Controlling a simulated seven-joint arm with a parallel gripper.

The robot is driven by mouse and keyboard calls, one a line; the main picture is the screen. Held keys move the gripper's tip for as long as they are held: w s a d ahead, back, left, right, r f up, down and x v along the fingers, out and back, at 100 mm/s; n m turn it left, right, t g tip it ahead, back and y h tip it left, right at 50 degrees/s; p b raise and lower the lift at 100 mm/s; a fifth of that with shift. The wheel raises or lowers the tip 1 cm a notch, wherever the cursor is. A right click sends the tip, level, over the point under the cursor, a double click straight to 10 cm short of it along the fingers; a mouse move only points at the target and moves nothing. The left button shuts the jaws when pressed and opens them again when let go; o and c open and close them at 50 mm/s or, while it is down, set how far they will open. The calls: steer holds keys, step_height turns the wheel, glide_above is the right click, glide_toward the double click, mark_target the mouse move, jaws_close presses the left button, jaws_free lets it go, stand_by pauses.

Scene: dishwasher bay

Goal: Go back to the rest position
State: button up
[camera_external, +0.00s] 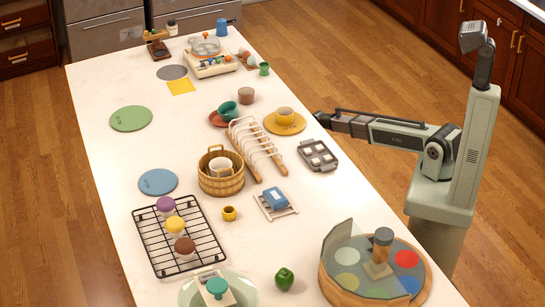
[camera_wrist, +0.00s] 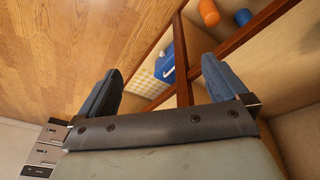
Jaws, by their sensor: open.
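My gripper (camera_external: 320,118) is at the end of my arm, which reaches left from its base to the long right edge of the white table (camera_external: 110,90). In the external view its dark tip is small, beside the yellow plate (camera_external: 285,123). In the wrist view my gripper (camera_wrist: 161,65) has its two dark fingers wide apart with nothing held between them. Beyond the fingers are wooden floor and brown-edged shelving (camera_wrist: 182,60). A blue box (camera_wrist: 166,62) shows past the fingers, on a yellow checked cloth (camera_wrist: 148,82).
A round wooden tray (camera_external: 335,291) is at the near right. An orange item (camera_wrist: 208,12) lies in the shelving. Open floor (camera_external: 365,60) lies around my arm.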

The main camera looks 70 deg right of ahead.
steer(key=s+a+f+g+y, duration=0.1)
steer(key=s+a+f+g, duration=0.1)
steer(key=s+a+f, duration=0.65)
steer(key=s+a+f+g, duration=0.3)
steer(key=s+a+f, duration=0.2)
steer(key=s+a, duration=0.5)
steer(key=s+a+f+g, duration=0.1)
steer(key=s+a, duration=0.3)
steer(key=s, duration=0.8)
steer(key=s+a+f+g, duration=0.2)
steer(key=s+a+g, duration=0.1)
steer(key=s, duration=1)
steer(key=shift+s+a+g, duration=0.15)
steer(key=shift+a+g, duration=0.15)
steer(key=shift+a, duration=0.05)
